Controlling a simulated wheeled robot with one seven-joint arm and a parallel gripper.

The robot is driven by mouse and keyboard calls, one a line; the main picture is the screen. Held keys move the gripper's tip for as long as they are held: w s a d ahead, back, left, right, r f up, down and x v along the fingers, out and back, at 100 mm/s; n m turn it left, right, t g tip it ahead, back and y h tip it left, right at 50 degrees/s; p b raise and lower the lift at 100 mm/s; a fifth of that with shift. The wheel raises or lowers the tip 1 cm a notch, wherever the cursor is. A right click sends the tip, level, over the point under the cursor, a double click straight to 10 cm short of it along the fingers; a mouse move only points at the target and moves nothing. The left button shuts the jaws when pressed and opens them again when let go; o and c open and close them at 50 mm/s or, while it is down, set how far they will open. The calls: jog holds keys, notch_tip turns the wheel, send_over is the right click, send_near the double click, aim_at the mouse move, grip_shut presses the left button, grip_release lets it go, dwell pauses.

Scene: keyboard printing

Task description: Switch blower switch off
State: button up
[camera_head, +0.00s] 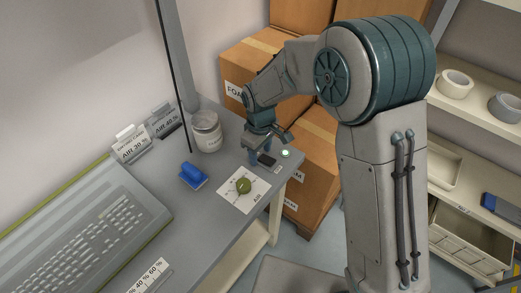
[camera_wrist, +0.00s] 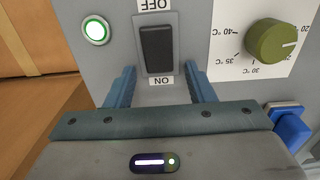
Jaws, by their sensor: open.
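The blower switch is a dark rocker (camera_wrist: 157,48) on a grey plate marked OFF and ON in the wrist view. In that view the OFF label is at the top and the ON label at the bottom, both upside down. The switch also shows in the head view (camera_head: 266,160) at the table's right end. A round indicator (camera_wrist: 96,31) beside it glows green; it shows in the head view too (camera_head: 285,153). My gripper (camera_wrist: 162,78) is open, with its blue fingers on either side of the switch's ON end. Nothing is held. I cannot tell whether the fingers touch the plate.
A green dial (camera_head: 243,186) on a white scale lies near the switch. Cardboard boxes (camera_head: 252,71) stand behind my arm.

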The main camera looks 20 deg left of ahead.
jog(key=shift+c, duration=0.3)
jog(key=c, duration=0.9)
jog(key=b, duration=0.1)
jog(key=y+b, duration=0.1)
jog(key=b, duration=0.1)
jog(key=shift+d+f+t+y, duration=0.1)
jog(key=shift+d+t+y, duration=0.15)
jog(key=shift+t+y, duration=0.05)
jog(key=shift+c, duration=0.2)
jog(key=y+b, duration=0.1)
jog(key=b, duration=0.1)
jog(key=shift+s+d+b, duration=0.1)
jog(key=shift+d+b, duration=0.1)
jog(key=shift+b, duration=0.1)
jog(key=shift+r+t+y+b, duration=0.4)
jog(key=shift+y+b, duration=0.15)
jog(key=shift+y, duration=0.15)
jog(key=shift+o, duration=0.2)
jog(key=shift+c, duration=0.2)
jog(key=o, duration=1)
jog(key=shift+r, duration=0.1)
